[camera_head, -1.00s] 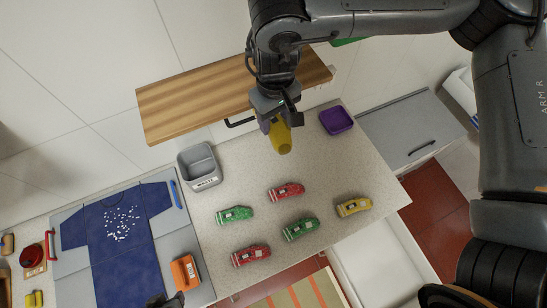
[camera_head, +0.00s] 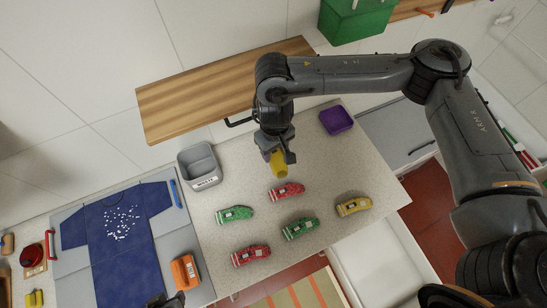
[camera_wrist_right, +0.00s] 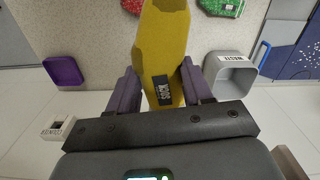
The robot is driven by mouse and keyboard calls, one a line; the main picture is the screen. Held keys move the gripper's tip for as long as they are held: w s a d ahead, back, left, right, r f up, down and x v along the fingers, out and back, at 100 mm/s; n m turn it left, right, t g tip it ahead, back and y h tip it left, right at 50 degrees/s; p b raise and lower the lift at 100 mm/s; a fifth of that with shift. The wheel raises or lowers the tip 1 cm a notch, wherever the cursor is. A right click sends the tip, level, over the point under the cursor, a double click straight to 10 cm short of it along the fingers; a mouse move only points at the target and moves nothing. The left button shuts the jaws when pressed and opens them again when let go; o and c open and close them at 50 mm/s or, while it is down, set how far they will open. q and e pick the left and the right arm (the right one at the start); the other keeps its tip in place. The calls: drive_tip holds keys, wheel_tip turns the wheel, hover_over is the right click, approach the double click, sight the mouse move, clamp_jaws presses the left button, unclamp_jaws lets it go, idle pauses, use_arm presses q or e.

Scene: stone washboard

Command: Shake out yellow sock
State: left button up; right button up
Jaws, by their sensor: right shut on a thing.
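My right gripper (camera_head: 277,156) is shut on a yellow sock (camera_head: 279,168) above the stone counter. In the right wrist view the sock (camera_wrist_right: 164,40), with a dark label on it, sits between the two fingers (camera_wrist_right: 162,88) and extends away from them. Another yellow labelled piece (camera_head: 353,206) lies at the right of the counter. A dark part at the bottom edge of the head view may be my left gripper (camera_head: 166,300); its jaws cannot be made out.
Red and green labelled pieces (camera_head: 300,228) lie on the counter (camera_head: 225,190). A grey bin (camera_head: 199,165) stands at left and a purple tray (camera_head: 336,120) at back right. A wooden shelf (camera_head: 190,98) is behind. A blue shirt (camera_head: 120,235) lies at left.

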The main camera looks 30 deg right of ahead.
sight(275, 155)
wheel_tip(275, 155, up, 17)
wheel_tip(275, 155, down, 21)
drive_tip(key=shift+r, duration=0.2)
drive_tip(key=shift+d, duration=0.1)
